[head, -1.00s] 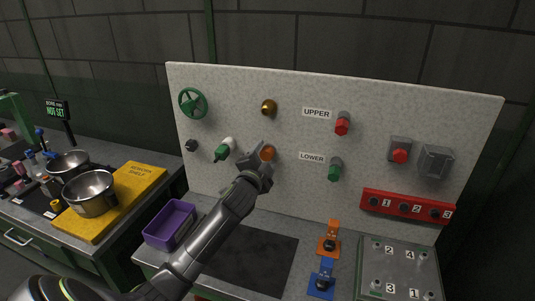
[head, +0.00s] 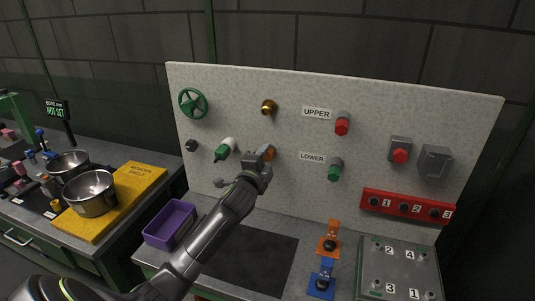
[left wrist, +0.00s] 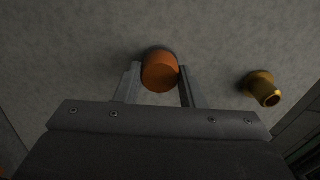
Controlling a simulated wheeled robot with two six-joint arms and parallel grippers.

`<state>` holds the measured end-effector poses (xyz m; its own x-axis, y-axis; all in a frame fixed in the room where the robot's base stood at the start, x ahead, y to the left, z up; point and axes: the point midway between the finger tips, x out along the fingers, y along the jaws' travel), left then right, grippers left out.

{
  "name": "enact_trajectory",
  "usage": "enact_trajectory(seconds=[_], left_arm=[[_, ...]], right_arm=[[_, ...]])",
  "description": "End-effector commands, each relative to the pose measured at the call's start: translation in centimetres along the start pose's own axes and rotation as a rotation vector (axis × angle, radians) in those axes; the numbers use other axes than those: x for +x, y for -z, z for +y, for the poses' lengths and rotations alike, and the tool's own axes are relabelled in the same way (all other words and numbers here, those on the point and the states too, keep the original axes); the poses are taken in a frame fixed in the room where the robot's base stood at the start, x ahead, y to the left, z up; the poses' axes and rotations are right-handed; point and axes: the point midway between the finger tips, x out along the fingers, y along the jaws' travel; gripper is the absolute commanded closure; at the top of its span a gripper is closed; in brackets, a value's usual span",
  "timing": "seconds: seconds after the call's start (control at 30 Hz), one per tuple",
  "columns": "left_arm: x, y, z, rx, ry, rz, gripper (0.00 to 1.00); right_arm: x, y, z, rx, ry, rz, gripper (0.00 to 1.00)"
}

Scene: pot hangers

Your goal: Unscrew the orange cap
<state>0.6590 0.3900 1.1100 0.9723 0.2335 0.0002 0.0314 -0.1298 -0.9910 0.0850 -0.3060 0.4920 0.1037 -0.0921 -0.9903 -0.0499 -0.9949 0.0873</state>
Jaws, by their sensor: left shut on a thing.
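The orange cap (left wrist: 160,72) is on the speckled grey panel, seen end-on between the fingers in the left wrist view. In the head view a part of the orange cap (head: 268,153) shows beyond my fingers. My left gripper (head: 265,158) reaches up to the panel and is shut on the cap. Its fingers also show in the left wrist view (left wrist: 158,80), one on each side of the cap. The cap's threads are hidden. My right gripper is in neither view.
A brass fitting (head: 268,107) sticks out of the panel (head: 225,100) above the cap. A green-and-white fitting (head: 225,149) is to its left, and a green knob (head: 335,170) to its right. A purple bin (head: 170,223) stands on the bench below.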

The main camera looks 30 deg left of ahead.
Motion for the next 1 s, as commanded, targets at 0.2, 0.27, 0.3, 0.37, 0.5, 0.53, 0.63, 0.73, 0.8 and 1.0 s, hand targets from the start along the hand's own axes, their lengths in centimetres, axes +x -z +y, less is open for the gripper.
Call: enact_trajectory(seconds=[0.2,0.27,0.3,0.37,0.5,0.53,0.63,0.73,0.8,1.0], left_arm=[[-0.01,-0.01,0.04,-0.053,-0.001,0.000,0.92],[-0.01,0.00,0.04,-0.112,-0.001,0.000,0.92],[-0.02,0.00,0.04,-0.159,-0.001,0.000,0.92],[-0.02,-0.01,0.04,-0.227,-0.001,0.000,0.92],[-0.03,-0.01,0.05,-0.387,-0.001,0.000,0.92],[-0.04,-0.01,0.05,-0.421,-0.001,0.000,0.92],[-0.04,-0.01,0.05,-0.534,-0.001,-0.001,0.92],[-0.05,-0.01,0.06,-0.647,-0.001,-0.001,0.92],[-0.06,-0.01,0.06,-0.726,-0.001,-0.001,0.92],[-0.07,-0.01,0.06,-0.923,-0.001,-0.001,0.92]], right_arm=[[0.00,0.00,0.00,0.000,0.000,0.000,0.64],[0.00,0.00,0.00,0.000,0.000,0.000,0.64],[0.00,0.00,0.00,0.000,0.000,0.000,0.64],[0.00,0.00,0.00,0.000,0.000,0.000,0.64],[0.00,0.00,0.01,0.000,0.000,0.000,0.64],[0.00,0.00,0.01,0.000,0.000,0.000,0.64],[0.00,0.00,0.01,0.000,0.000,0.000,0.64],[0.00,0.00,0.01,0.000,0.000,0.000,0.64],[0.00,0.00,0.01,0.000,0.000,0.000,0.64],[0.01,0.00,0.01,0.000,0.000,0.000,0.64]])
